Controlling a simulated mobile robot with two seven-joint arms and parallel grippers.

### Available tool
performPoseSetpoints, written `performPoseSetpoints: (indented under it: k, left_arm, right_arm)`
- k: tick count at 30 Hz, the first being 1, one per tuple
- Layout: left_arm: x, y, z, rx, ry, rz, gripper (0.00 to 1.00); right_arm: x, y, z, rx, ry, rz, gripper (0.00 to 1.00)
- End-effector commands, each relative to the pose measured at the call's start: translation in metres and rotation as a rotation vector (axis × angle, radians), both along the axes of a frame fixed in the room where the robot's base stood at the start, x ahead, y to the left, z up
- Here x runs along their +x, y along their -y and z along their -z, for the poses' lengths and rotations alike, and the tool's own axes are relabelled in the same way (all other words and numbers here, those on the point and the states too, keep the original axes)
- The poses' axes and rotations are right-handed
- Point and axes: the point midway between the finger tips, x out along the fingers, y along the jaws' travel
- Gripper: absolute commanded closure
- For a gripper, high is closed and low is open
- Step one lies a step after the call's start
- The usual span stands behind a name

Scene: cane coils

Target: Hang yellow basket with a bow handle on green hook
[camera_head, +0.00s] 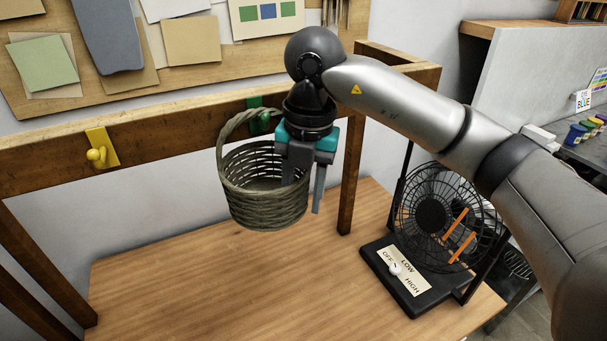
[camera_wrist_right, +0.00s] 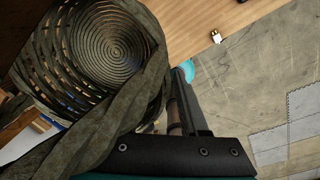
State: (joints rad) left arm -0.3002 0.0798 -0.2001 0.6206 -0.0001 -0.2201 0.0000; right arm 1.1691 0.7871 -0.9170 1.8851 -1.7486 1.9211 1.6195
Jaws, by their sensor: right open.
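The basket with a bow handle (camera_head: 262,200) looks grey-green and woven rather than yellow. It is upright in front of the wooden beam, above the table. Its handle arches up beside the green hook (camera_head: 263,119); my right gripper partly hides that spot, so I cannot tell whether the handle rests on the hook. My right gripper (camera_head: 303,195) is open and points down at the basket's right side. One finger is at the inside of the rim, the other outside. In the right wrist view the basket (camera_wrist_right: 68,50) and its coiled bottom fill the left. My left gripper is not in view.
A yellow hook (camera_head: 97,154) is on the beam (camera_head: 180,134) to the left. A black fan (camera_head: 432,215) with a switch base stands on the table's right side. The wooden table top (camera_head: 200,290) is clear below the basket. A pin board (camera_head: 180,60) hangs behind.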

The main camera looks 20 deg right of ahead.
Motion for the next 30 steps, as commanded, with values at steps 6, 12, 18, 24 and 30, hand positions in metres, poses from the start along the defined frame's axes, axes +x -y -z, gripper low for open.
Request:
performPoseSetpoints:
  k: [6,12,18,24,30]
  left_arm:
    - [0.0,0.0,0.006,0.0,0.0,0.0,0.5]
    - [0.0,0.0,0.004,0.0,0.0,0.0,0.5]
    - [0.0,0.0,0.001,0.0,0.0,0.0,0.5]
    - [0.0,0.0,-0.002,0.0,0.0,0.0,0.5]
    - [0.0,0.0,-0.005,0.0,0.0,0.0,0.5]
  right_arm:
    - [0.0,0.001,-0.028,0.002,0.008,0.0,0.57]
    - [-0.002,0.003,-0.062,0.0,0.006,0.0,0.57]
    - [-0.003,0.005,-0.091,0.0,0.008,0.001,0.57]
    - [-0.004,0.007,-0.119,0.0,0.006,0.001,0.57]
    - [-0.006,0.008,-0.14,0.001,0.004,0.001,0.57]
